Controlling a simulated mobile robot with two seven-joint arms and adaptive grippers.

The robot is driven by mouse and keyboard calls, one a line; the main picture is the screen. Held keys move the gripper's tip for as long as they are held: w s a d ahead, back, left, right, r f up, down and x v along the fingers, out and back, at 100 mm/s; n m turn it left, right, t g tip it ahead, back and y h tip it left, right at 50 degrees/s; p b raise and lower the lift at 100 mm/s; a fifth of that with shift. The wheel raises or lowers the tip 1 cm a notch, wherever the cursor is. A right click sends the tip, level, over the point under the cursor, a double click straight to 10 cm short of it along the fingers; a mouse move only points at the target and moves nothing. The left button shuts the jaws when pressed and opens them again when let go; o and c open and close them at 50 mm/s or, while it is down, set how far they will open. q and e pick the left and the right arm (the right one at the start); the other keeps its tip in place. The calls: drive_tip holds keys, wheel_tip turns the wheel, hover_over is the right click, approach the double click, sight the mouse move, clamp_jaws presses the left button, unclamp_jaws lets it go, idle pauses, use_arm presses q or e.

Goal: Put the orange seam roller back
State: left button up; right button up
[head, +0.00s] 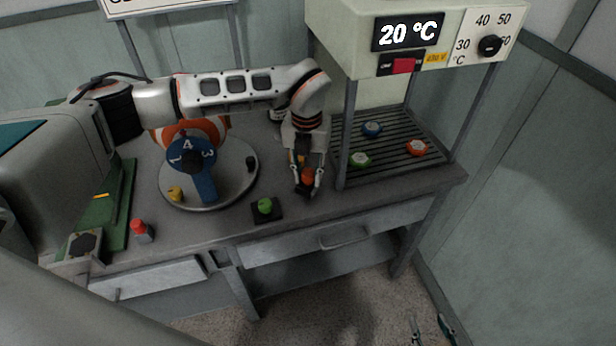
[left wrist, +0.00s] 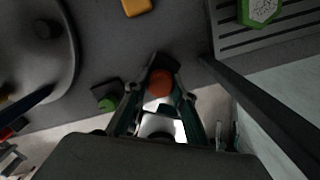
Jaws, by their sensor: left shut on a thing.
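My left gripper (head: 307,182) is over the front part of the bench, just left of the slatted rack. It points down and is shut on the orange seam roller (head: 308,176). In the left wrist view the roller's round orange-red top (left wrist: 160,83) sits between the fingers, with something dark behind it. Its lower part is hidden, and I cannot tell whether it touches the bench. My right gripper (head: 431,328) shows at the bottom edge over the floor, its fingers apart and empty.
A green knob-like piece (head: 265,206) stands on a black pad left of my left gripper. Further left are a round turntable (head: 232,188) and a red-capped bottle (head: 141,230).

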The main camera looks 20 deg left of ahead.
sight(307, 173)
use_arm(q)
drive_tip(key=shift+f, duration=0.7)
drive_tip(key=o, duration=1.1)
drive_tip(key=shift+f, duration=0.15)
drive_tip(key=shift+c, duration=0.2)
wheel_tip(307, 173, up, 12)
drive_tip(key=shift+s+r+b, duration=0.1)
drive_tip(key=shift+r+b, duration=0.1)
drive_tip(key=shift+b, duration=0.3)
